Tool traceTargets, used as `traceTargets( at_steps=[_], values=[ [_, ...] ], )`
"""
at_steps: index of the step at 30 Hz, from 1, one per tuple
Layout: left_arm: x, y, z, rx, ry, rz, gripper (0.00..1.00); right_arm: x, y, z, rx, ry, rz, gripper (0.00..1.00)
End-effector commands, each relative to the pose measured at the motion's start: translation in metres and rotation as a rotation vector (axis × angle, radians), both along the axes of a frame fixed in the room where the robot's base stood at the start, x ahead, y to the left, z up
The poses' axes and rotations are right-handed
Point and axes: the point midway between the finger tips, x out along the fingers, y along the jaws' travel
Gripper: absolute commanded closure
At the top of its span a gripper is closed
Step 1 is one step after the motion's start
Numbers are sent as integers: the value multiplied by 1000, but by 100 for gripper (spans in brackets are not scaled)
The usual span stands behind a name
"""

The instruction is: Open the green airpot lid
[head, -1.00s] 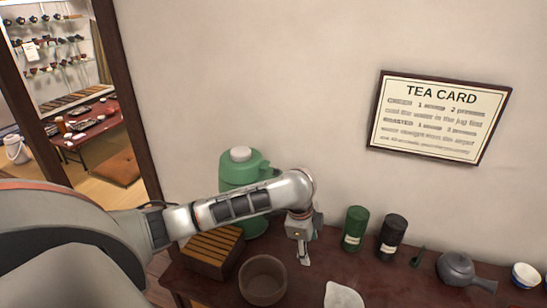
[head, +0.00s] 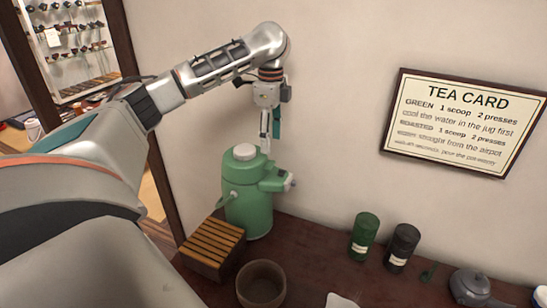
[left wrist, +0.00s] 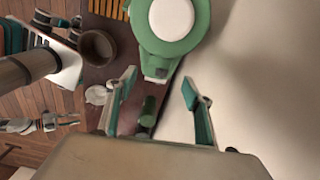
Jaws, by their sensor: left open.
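The green airpot (head: 248,207) stands upright at the left end of the dark table, against the wall. Its green top carries a round white cap (head: 244,152) and looks closed; the spout points right. My left gripper (head: 268,142) points down, just above and slightly right and behind the cap, apart from it as far as I can tell. In the left wrist view its two teal-padded fingers (left wrist: 160,80) are spread and empty. The airpot top (left wrist: 203,22) and white cap (left wrist: 172,18) lie beyond the fingertips there.
A slatted wooden box (head: 213,249) sits close left of the airpot, with a brown bowl (head: 261,285) in front. A green canister (head: 364,237), a black canister (head: 402,248) and a grey teapot (head: 470,287) stand to the right. The wall is close behind.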

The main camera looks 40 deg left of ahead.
Motion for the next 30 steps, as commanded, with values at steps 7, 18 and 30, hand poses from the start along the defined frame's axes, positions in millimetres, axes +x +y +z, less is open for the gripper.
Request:
traceTargets(
  at_steps=[7,18,30],
  values=[
    [-1,-1,-37,0,4,1,49,-1,1,-1,3,2,-1,60],
    [0,-1,-71,0,0,0,49,-2,0,-1,-1,3,2,60],
    [0,-1,-72,1,-1,-1,82,-2,-3,-2,-9,3,8,60]
  ],
)
